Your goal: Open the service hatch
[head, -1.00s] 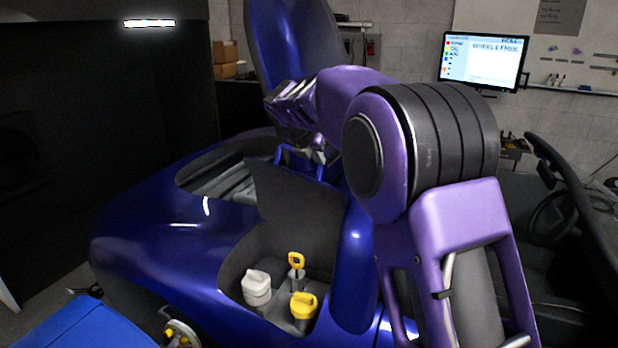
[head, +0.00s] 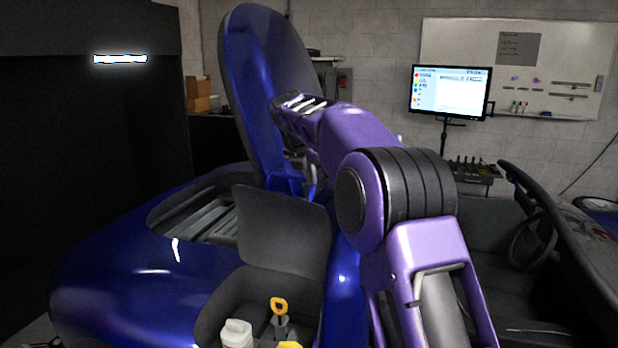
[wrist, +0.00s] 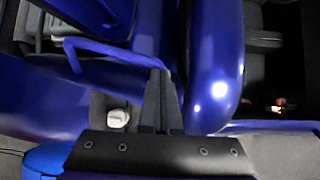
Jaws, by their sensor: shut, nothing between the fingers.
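A large glossy blue panel (head: 255,85), which looks like the service hatch, stands raised and nearly upright on the blue car body (head: 120,270). A blue bar (head: 283,182) shows at its base; in the wrist view a blue bar (wrist: 95,50) lies left of and beyond the fingertips. A smaller dark flap (head: 282,232) also stands open over a front recess. Which of the two the task names, I cannot tell for sure. My gripper (wrist: 158,80) is shut and empty beside the bar; contact is unclear. In the head view my arm partly hides it.
The recess holds a white-capped container (head: 237,333) and a yellow-handled dipstick (head: 279,307). An open bay with dark slats (head: 215,222) lies left of the flap. A monitor (head: 450,92) and whiteboard (head: 540,60) stand behind. A steering wheel (head: 532,240) is at right.

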